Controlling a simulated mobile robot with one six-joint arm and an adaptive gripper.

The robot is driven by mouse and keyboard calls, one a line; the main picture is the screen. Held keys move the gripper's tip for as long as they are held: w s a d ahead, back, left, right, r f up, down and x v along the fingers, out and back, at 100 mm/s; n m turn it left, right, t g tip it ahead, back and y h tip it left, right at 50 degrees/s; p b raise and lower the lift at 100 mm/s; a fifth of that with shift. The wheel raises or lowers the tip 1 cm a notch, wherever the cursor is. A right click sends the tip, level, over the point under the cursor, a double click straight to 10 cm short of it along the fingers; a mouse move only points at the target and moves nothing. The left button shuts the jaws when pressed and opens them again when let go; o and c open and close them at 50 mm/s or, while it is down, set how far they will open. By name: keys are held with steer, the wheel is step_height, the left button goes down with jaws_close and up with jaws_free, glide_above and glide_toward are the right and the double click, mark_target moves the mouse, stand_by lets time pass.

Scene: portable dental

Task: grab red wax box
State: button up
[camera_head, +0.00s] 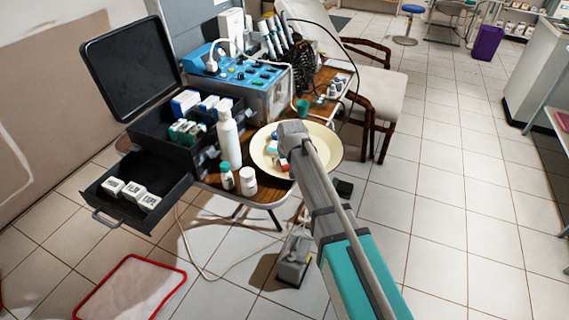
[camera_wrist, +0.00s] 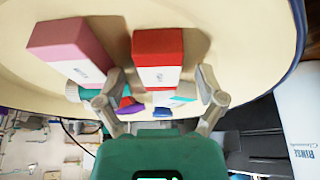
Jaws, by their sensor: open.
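The red wax box (camera_wrist: 158,55), red with a white label band, lies on a cream round plate (camera_wrist: 245,55) in the wrist view. My gripper (camera_wrist: 162,98) is open, with one finger on each side of the near end of the box's line. The box is ahead of and roughly centred between the fingertips; I cannot tell whether they touch it. A pink box (camera_wrist: 68,50) with a white band lies left of it. In the head view my arm covers part of the plate (camera_head: 330,142), and my fingers are hidden; small red patches show beside my wrist.
Small purple, blue and teal items (camera_wrist: 130,104) show between and beside my fingers. In the head view, a white bottle (camera_head: 228,140), small jars (camera_head: 248,181) and a black case with an open drawer (camera_head: 130,195) stand left of the plate. A blue machine (camera_head: 245,80) stands behind.

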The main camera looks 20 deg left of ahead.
steer(key=c, duration=1.1)
steer(key=shift+c, duration=0.2)
steer(key=shift+r, duration=0.2)
step_height(320, 180, up, 2)
steer(key=shift+r+p, duration=0.1)
steer(key=shift+p, duration=1.15)
steer(key=s+d+r+p, duration=0.9)
steer(key=s+r+p, duration=0.1)
steer(key=shift+s+r, duration=0.2)
steer(key=shift+s, duration=0.15)
